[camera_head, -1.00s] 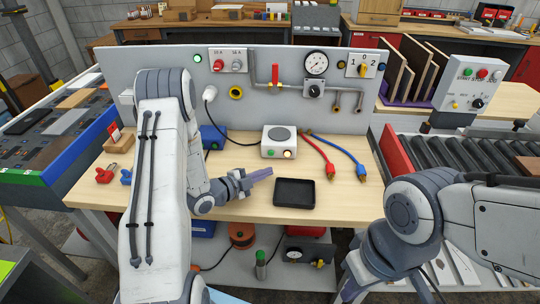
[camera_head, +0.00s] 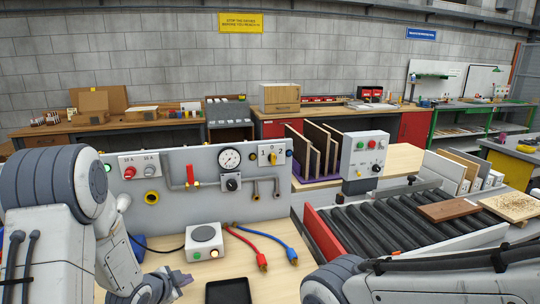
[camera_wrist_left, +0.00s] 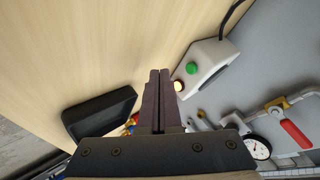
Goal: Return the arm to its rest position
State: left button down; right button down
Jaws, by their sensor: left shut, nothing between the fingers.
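My left arm reaches in from the left in the head view, over the wooden bench top (camera_head: 282,268). Its gripper (camera_head: 178,280) is low in the picture, left of the black tray (camera_head: 228,291) and below the white box with a round top (camera_head: 204,241). In the left wrist view the two dark fingers (camera_wrist_left: 157,98) lie together with nothing between them. The tray (camera_wrist_left: 98,112) is left of them and the white box (camera_wrist_left: 208,64) is right of them, both apart from the fingers. My right arm shows at the lower right of the head view; its gripper is out of frame.
A grey panel (camera_head: 178,212) with gauge, valve and switches stands behind the bench. Red (camera_head: 246,243) and blue (camera_head: 275,240) cables lie right of the white box. A roller conveyor (camera_head: 390,222) and a rack of upright boards (camera_head: 316,148) are at the right.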

pick_arm(q)
jog(key=s+r+n+g, duration=0.1)
jog(key=s+n, duration=0.1)
jog(key=s+d+r+n+g+y, duration=0.1)
jog(key=s+n, duration=0.1)
jog(key=s, duration=0.1)
jog(key=s+r+n+g+y, duration=0.1)
jog(key=s+r+n, duration=0.1)
jog(key=s, duration=0.1)
jog(key=shift+s+d+n+g, duration=0.2)
jog(key=shift+d+n+g, duration=0.05)
jog(key=shift+n+g, duration=0.15)
jog(key=s+d+r+m+g, duration=0.1)
jog(key=s+d+r+g, duration=0.2)
jog(key=s+d, duration=0.5)
jog(key=s+d+r+m+g+h, duration=0.1)
jog(key=s+d+r+g, duration=0.2)
jog(key=s+d, duration=0.6)
jog(key=s+r, duration=0.2)
jog(key=s, duration=0.4)
jog(key=shift+s+d+m, duration=0.15)
jog(key=shift+m, duration=0.15)
